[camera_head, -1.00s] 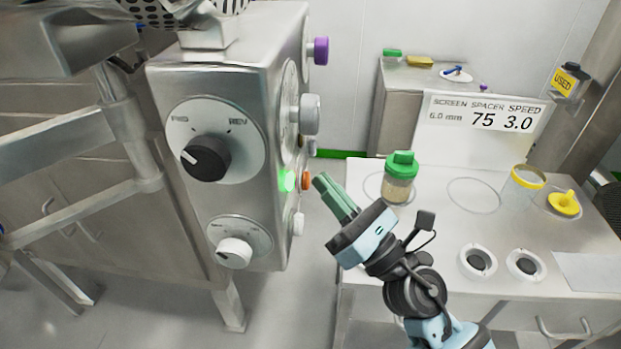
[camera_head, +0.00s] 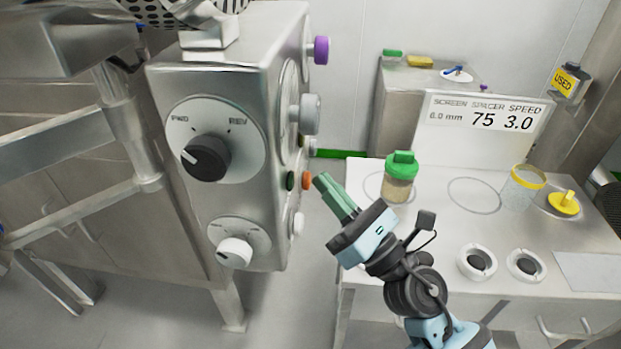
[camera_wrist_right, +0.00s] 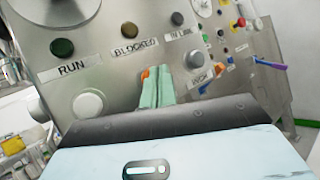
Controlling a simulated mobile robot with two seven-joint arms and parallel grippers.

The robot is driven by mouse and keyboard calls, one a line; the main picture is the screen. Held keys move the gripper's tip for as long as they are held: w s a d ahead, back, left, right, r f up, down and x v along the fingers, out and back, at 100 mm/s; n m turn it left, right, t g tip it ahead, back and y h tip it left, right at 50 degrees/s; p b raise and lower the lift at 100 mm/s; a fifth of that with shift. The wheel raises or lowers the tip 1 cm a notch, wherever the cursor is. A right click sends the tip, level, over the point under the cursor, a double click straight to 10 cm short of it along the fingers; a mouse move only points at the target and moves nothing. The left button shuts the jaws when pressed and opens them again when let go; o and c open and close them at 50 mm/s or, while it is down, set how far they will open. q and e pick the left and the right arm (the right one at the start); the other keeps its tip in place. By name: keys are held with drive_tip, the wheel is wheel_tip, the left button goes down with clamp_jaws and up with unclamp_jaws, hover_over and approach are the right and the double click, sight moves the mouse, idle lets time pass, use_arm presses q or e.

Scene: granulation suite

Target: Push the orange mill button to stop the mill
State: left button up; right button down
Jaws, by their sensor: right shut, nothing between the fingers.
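The orange mill button (camera_head: 306,181) is on the right face of the steel control box (camera_head: 226,100) in the head view. My right gripper (camera_head: 322,178) is shut and empty, its green fingertips pointing left at the button, very close to it. In the right wrist view the orange button (camera_wrist_right: 146,74) shows just beyond the gripper's fingertips (camera_wrist_right: 156,72), partly hidden by them. I cannot tell for sure whether they touch. A dark green button (camera_head: 290,180) beside it is unlit. My left gripper is not in view.
The box also carries a black knob (camera_head: 206,158), a white knob (camera_head: 234,252), a grey knob (camera_head: 308,114) and a purple knob (camera_head: 320,50). A steel table (camera_head: 440,215) on the right holds a green-lidded jar (camera_head: 400,180) near my right arm.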

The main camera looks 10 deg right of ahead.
drive_tip(key=shift+s+d, duration=0.2)
drive_tip(key=shift+d, duration=0.35)
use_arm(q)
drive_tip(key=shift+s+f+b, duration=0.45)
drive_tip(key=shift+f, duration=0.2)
use_arm(e)
drive_tip(key=d, duration=0.2)
drive_tip(key=s+d, duration=0.1)
drive_tip(key=d, duration=0.2)
drive_tip(key=shift+s, duration=0.2)
drive_tip(key=shift+a, duration=0.1)
